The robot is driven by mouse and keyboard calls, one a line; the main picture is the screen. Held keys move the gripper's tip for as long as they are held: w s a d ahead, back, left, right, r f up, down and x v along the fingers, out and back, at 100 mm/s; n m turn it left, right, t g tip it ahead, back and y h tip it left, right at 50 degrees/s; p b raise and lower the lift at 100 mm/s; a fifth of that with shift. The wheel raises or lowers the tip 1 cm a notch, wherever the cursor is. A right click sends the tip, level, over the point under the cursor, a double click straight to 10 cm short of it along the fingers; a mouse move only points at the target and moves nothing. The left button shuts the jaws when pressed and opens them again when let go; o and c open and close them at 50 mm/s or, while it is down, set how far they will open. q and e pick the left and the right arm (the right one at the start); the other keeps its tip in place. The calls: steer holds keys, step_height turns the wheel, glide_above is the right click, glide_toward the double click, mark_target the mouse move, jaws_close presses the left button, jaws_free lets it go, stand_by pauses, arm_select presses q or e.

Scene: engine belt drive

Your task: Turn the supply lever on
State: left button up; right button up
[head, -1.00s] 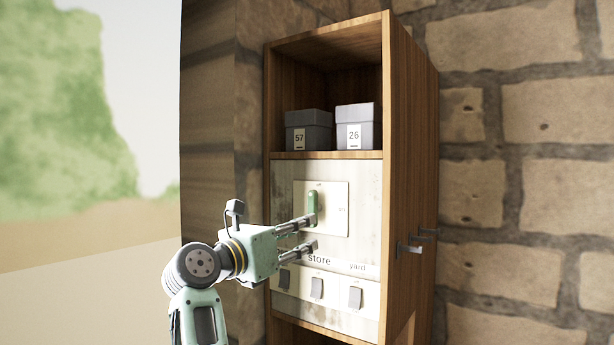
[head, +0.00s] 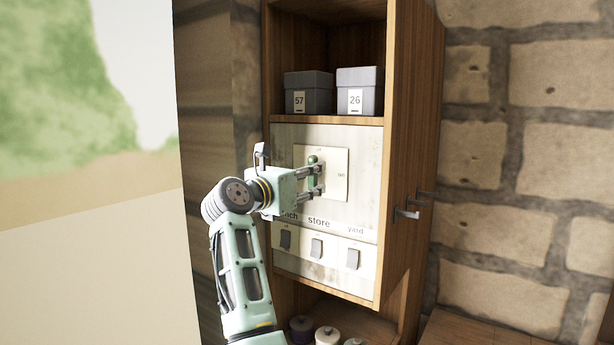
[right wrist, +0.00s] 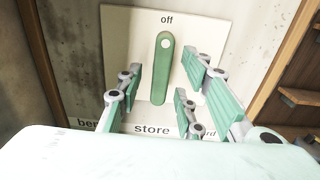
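The green supply lever (head: 312,161) stands upright on a pale square plate (head: 337,178) in the cabinet. In the right wrist view the lever (right wrist: 161,75) points up at the word "off" on its plate (right wrist: 211,32). A second label shows at the plate's right in the head view, too small to read surely. My right gripper (head: 318,180) is at the lever, its fingers partly covering it. In the right wrist view its open fingers (right wrist: 165,78) stand on either side of the lever, with gaps showing. My left gripper is not in view.
Below the plate are three grey switches (head: 316,248) under labels, including "store" and "yard". Grey boxes 57 (head: 309,93) and 26 (head: 360,91) sit on the shelf above. Hooks (head: 408,213) stick out from the cabinet's right side. Several lidded jars (head: 327,335) stand below.

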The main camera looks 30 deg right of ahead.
jaws_close()
steer(key=shift+f, duration=0.1)
stand_by(0.3)
steer(key=m+b, duration=0.3)
steer(key=shift+f, duration=0.1)
steer(key=m+b, duration=0.2)
steer(key=m, duration=0.1)
steer(key=shift+m, duration=0.3)
steer(key=m, duration=0.2)
steer(key=m+b, duration=0.2)
steer(key=m, duration=0.1)
steer(key=shift+w+r+m, duration=0.15)
steer(key=shift+r+m, duration=0.1)
steer(key=shift+m, duration=0.05)
steer(key=m, duration=0.5)
steer(key=shift+b, duration=0.4)
steer(key=shift+m, duration=0.4)
